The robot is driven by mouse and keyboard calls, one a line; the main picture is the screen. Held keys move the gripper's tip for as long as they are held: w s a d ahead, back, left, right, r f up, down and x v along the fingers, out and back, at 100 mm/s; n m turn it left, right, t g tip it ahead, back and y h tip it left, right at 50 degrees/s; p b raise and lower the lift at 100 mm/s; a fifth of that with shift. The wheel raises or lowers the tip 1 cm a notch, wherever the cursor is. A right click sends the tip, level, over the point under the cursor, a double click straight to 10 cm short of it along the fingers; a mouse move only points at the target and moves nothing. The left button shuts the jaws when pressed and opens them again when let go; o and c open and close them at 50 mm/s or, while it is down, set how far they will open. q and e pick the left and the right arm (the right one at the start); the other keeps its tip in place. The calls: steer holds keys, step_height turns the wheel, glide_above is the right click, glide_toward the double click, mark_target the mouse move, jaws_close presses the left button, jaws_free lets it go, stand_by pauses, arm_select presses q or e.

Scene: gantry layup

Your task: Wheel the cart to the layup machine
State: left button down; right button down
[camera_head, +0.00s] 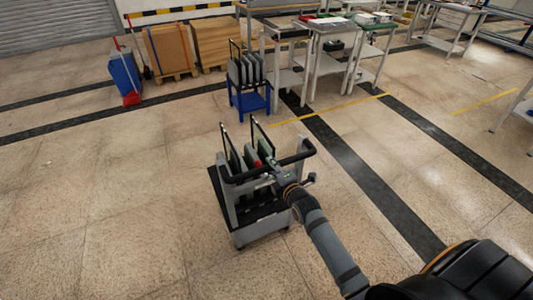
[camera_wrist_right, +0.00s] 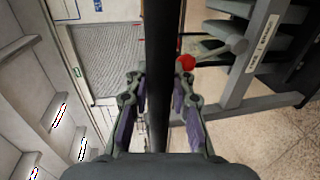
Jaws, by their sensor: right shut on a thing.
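The cart (camera_head: 228,206) is a grey frame with a dark base, a black push handle and upright dark panels in it. It stands on the tiled floor at the middle of the head view. My right gripper (camera_head: 278,170) is at the cart's handle. In the right wrist view the black handle bar (camera_wrist_right: 160,60) runs between the fingers of my right gripper (camera_wrist_right: 160,105), which is shut on it. A red knob (camera_wrist_right: 186,62) and the grey frame show beside it. My left gripper is not in view. I cannot tell which thing is the layup machine.
A blue stand (camera_head: 250,101) with upright panels is beyond the cart. Work tables (camera_head: 328,28) stand at the back right. Boxes on pallets (camera_head: 170,50) and a blue bin (camera_head: 124,74) are at the back left. Open floor (camera_head: 90,200) lies left of the cart.

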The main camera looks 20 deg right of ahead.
steer(key=s+p, duration=0.9)
steer(key=s, duration=0.3)
steer(key=shift+s+d+p, duration=0.2)
steer(key=shift+p, duration=0.15)
steer(key=shift+f, duration=0.1)
steer(key=c, duration=1.1)
jaws_free()
steer(key=s, duration=0.4)
steer(key=s+r, duration=0.1)
steer(key=s, duration=0.2)
steer(key=s+r, duration=0.1)
steer(key=s, duration=0.3)
steer(key=shift+s+d+r, duration=0.2)
steer(key=shift+s+r, duration=0.05)
steer(key=shift+s, duration=0.1)
